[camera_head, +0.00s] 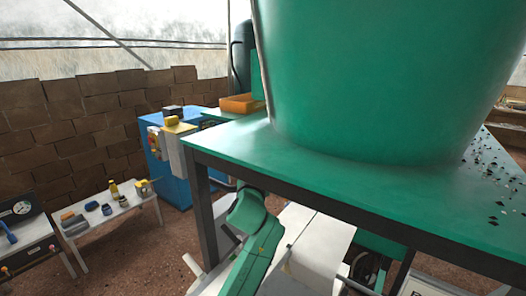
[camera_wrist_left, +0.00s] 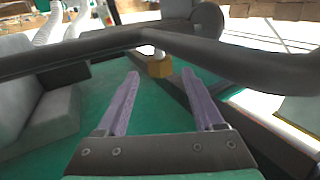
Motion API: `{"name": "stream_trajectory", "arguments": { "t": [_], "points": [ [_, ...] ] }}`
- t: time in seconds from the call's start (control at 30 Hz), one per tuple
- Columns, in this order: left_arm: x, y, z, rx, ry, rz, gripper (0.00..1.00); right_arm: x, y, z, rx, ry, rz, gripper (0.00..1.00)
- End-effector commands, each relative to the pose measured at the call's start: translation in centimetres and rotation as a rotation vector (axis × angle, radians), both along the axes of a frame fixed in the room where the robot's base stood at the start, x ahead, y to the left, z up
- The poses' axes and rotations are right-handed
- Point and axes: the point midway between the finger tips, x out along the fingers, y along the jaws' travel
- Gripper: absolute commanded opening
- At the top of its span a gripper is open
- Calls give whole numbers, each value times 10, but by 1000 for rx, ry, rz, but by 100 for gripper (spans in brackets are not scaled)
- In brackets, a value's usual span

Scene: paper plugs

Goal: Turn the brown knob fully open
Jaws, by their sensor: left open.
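In the left wrist view, a small brown-yellow knob-like piece (camera_wrist_left: 159,67) sits beneath a short pale stem, beyond a thick dark grey bar. I take it for the brown knob, but it is small and partly covered by the bar. My left gripper (camera_wrist_left: 160,73) is open, with two purple-grey fingers apart and nothing between them. The piece lies past the fingertips, in line with the gap, and does not appear touched. I cannot make out the brown knob in the head view. My right gripper is in neither view.
The dark grey bar (camera_wrist_left: 110,41) crosses in front of the left fingers. In the head view, a large green tub (camera_head: 385,75) stands on a green table (camera_head: 300,175). A small white table (camera_head: 110,215) holds several items.

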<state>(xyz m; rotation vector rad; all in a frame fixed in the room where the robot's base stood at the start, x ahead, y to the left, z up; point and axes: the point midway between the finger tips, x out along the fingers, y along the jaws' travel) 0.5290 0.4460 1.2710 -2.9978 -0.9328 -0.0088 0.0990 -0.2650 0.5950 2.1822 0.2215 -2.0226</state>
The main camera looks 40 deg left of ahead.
Motion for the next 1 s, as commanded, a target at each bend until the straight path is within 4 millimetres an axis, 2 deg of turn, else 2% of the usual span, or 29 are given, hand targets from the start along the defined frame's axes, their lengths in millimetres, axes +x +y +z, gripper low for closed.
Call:
{"name": "stream_trajectory", "arguments": {
  "t": [0.03, 0.2, 0.3, 0.6, 0.63, 0.77, 0.8, 1.0],
  "points": [
    [11, 9, 6, 0, 3, 3, 69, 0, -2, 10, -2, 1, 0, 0],
    [40, 29, 4, 0, 0, 2, 69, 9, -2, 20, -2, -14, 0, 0],
    [51, 36, 2, 0, 0, 2, 69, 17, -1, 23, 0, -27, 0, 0],
    [56, 39, 0, 1, -1, 1, 69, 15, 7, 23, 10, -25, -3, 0],
    [56, 39, 0, 0, 0, 1, 65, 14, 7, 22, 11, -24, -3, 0],
    [56, 39, 0, 0, 0, 1, 15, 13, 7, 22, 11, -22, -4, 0],
    [56, 39, 0, 0, 0, 1, 0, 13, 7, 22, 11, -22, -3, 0],
    [55, 39, -1, -1, -1, 5, 0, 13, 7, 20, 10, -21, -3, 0]
  ]
}}
